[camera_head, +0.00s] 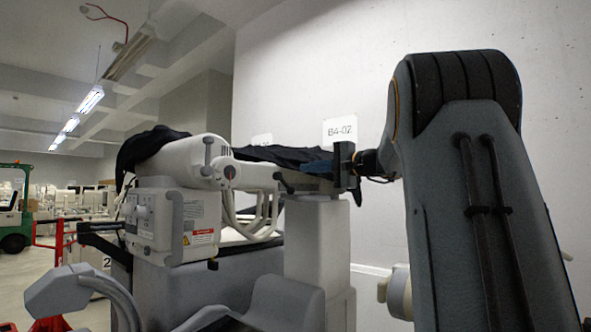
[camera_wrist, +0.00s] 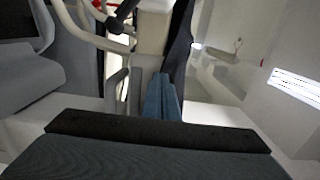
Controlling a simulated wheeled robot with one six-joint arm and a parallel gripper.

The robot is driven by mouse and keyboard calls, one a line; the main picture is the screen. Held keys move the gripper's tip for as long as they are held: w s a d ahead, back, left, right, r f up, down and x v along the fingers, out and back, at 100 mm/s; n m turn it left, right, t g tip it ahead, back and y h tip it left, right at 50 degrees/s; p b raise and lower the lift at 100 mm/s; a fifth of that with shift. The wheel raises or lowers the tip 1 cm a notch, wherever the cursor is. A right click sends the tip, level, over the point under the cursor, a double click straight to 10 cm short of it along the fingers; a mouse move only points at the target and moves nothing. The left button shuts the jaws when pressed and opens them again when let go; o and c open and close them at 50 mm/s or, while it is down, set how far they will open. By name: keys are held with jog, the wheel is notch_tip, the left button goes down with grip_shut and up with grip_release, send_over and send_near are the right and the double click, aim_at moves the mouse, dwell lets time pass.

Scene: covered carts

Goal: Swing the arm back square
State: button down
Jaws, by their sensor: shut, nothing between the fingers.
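A white machine arm (camera_head: 255,175) reaches right from the cart's rounded white housing (camera_head: 185,160) in the head view. Dark cloth lies over the housing and along the arm. A short black handle (camera_head: 284,183) sticks out of the arm's side. My gripper (camera_head: 312,168) has blue-grey fingers and points left, close to the arm's right end; I cannot tell whether it touches. The fingers are shut and empty in the wrist view (camera_wrist: 160,80). White bent tubes (camera_wrist: 90,35) and a dark knob (camera_wrist: 122,18) show beyond them. Dark cloth (camera_wrist: 179,50) hangs close to their right.
A pale pillar (camera_head: 318,240) stands below my gripper. A control box (camera_head: 165,220) with a warning label is on the cart's front. A concrete wall with a B4-02 sign (camera_head: 340,131) rises behind. A green forklift (camera_head: 14,215) and a red frame (camera_head: 62,245) are far left.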

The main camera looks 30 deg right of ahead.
jog(key=p, duration=0.6)
send_near(281, 170)
jog(key=w+a, duration=0.1)
jog(key=a, duration=0.1)
jog(key=w+a, duration=0.3)
jog(key=a, duration=0.1)
jog(key=shift+w+a+f, duration=0.1)
jog(key=shift+w+f, duration=0.15)
jog(key=shift+w, duration=0.1)
jog(key=shift+b, duration=0.3)
